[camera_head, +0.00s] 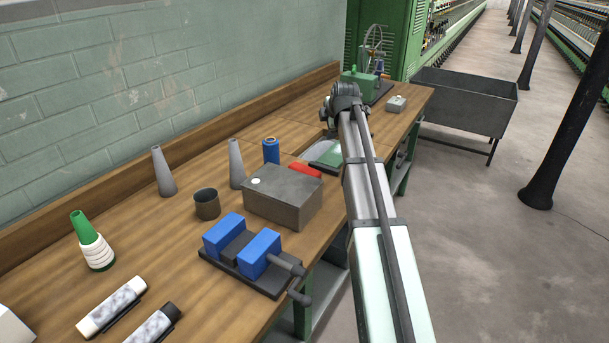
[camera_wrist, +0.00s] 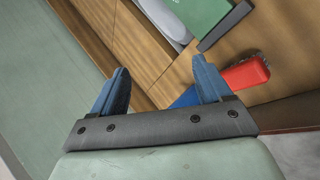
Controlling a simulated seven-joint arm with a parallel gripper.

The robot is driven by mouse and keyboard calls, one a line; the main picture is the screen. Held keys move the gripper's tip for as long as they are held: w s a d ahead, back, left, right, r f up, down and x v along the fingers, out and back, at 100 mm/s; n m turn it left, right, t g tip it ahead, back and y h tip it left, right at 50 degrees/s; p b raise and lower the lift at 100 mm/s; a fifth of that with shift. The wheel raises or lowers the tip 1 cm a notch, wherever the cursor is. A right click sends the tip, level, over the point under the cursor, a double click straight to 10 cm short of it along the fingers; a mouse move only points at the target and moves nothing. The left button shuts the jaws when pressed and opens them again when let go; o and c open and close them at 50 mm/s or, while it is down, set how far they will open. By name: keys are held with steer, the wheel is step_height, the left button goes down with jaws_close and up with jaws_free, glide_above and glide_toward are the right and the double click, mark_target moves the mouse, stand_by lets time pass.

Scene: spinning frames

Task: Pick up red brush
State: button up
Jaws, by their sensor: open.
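The red brush (camera_head: 305,169) lies on the wooden workbench, behind the grey box and left of my arm in the head view. In the wrist view the brush (camera_wrist: 246,74) shows as a red block with a pale bristly edge, just right of the right finger, which hides part of it. My gripper (camera_wrist: 162,80) is open, with two blue-grey fingers apart and nothing held between them. The brush is outside the gap between the fingers. My arm hides the gripper in the head view.
A grey box (camera_head: 283,196) stands right beside the brush. A blue spool (camera_head: 271,151) is close behind it. A green item (camera_head: 327,153) lies near a recess in the bench. A blue-jawed vise (camera_head: 252,257) and grey cones (camera_head: 163,172) stand nearer the front and wall.

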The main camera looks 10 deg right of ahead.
steer(key=s+a+f+m+g+y, duration=0.2)
steer(key=a+m, duration=0.1)
steer(key=m+g+y, duration=0.1)
steer(key=m+g, duration=0.2)
steer(key=m, duration=0.4)
glide_toward(306, 169)
steer(key=x, duration=0.5)
steer(key=shift+f, duration=0.4)
steer(key=shift+w+x, duration=0.15)
steer(key=shift+x, duration=1.2)
steer(key=shift+w+x, duration=0.15)
steer(key=shift+x, duration=1.25)
steer(key=shift+a, duration=0.15)
steer(key=shift+f, duration=0.25)
steer(key=c, duration=1.1)
